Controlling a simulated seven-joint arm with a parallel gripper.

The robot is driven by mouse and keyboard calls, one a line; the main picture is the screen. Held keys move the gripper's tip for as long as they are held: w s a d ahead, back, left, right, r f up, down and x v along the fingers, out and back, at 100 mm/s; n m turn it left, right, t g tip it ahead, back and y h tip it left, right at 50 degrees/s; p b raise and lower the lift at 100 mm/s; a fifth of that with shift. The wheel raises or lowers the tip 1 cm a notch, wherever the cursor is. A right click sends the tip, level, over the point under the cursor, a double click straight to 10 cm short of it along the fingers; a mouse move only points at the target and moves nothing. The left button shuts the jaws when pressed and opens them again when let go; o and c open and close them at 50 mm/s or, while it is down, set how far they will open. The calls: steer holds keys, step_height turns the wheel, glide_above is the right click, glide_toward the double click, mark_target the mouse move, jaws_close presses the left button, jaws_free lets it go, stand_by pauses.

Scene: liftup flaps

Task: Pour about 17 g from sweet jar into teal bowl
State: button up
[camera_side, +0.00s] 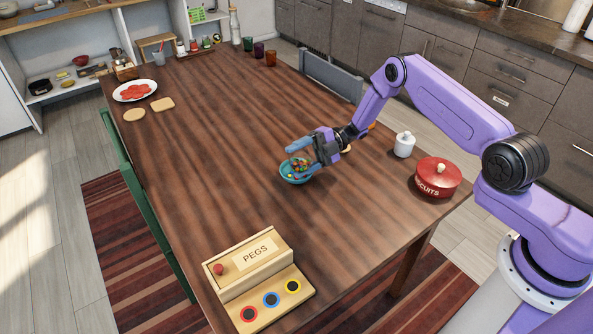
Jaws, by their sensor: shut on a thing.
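The teal bowl (284,173) stands on the wooden table near its middle. Coloured sweets show at its top; I cannot tell which lie in the bowl and which are still in the jar. My gripper (308,153) is right above the bowl, with its blue fingers pointing left. It is shut on the sweet jar, which is small and clear in this view and mostly hidden by the fingers. The jar seems tilted over the bowl, but its exact angle and mouth cannot be made out.
A white lidded pot (404,145) and a red biscuit tin (437,178) stand right of the bowl. A pegs box (250,264) is at the front. A plate (135,91), bread-like rounds (134,115) and coloured cups (259,50) are farther back. The table left of the bowl is clear.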

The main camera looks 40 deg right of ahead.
steer(key=shift+w+d+r+m, duration=0.1)
steer(key=shift+w+r+m, duration=0.1)
steer(key=shift+r+m, duration=0.15)
stand_by(1.1)
steer(key=f+n, duration=0.1)
steer(key=s+a+f+n+h, duration=0.1)
steer(key=n, duration=0.1)
steer(key=shift+s+f+t+h, duration=0.2)
steer(key=shift+s+t+h, duration=0.1)
steer(key=shift+t, duration=0.1)
steer(key=shift+f+n, duration=0.35)
steer(key=shift+n, duration=0.2)
